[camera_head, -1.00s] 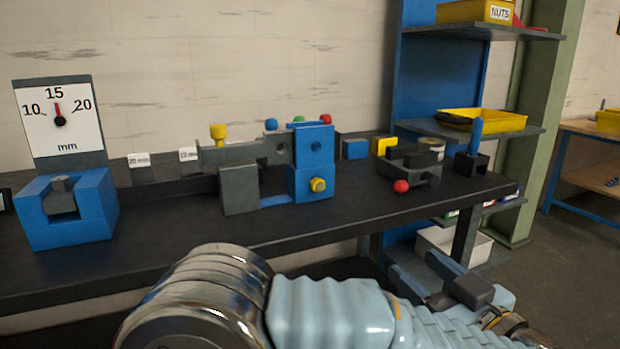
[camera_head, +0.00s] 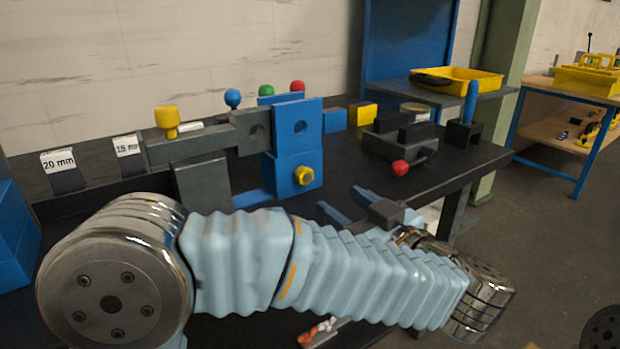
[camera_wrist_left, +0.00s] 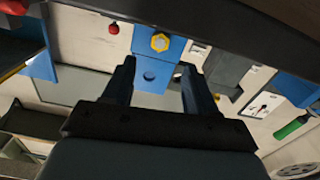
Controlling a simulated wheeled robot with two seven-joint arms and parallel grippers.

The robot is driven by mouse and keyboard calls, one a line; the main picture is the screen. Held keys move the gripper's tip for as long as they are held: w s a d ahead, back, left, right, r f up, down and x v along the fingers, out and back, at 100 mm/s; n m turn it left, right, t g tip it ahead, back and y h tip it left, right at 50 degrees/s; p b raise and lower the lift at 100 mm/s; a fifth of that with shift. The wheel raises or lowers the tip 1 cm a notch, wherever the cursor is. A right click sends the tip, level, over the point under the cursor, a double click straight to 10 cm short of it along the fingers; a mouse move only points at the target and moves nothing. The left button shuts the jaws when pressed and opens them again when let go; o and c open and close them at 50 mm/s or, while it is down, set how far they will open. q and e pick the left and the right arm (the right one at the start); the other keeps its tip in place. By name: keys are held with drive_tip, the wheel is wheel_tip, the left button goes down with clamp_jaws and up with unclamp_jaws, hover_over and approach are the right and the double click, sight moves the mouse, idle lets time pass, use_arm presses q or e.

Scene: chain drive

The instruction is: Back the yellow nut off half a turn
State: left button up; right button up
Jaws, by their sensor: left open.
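The yellow nut (camera_head: 304,176) sits on the front face of the blue block (camera_head: 292,158) on the dark bench. In the left wrist view the nut (camera_wrist_left: 160,42) shows as a hexagon with a centre hole, just beyond the fingertips. My right gripper is not in view.
A grey fixture with a red ball (camera_head: 400,168) stands to the right. Labelled stands (camera_head: 65,170) are at the left. A yellow tray (camera_head: 458,80) rests on the shelf behind.

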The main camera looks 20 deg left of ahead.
sight(307, 177)
use_arm(q)
drive_tip(key=x, duration=0.9)
drive_tip(key=shift+w+a+p, duration=0.2)
drive_tip(key=shift+a+p, duration=0.05)
drive_tip(key=shift+p, duration=0.1)
drive_tip(key=c, duration=1.1)
drive_tip(key=shift+o, duration=0.2)
drive_tip(key=shift+f+n+b, duration=0.25)
drive_tip(key=shift+n+b, duration=0.65)
drive_tip(key=shift+b, duration=0.05)
drive_tip(key=shift+r+n, duration=0.1)
drive_tip(key=shift+n, duration=0.4)
drive_tip(key=shift+r, duration=0.15)
drive_tip(key=o, duration=1.1)
drive_tip(key=shift+c, duration=0.2)
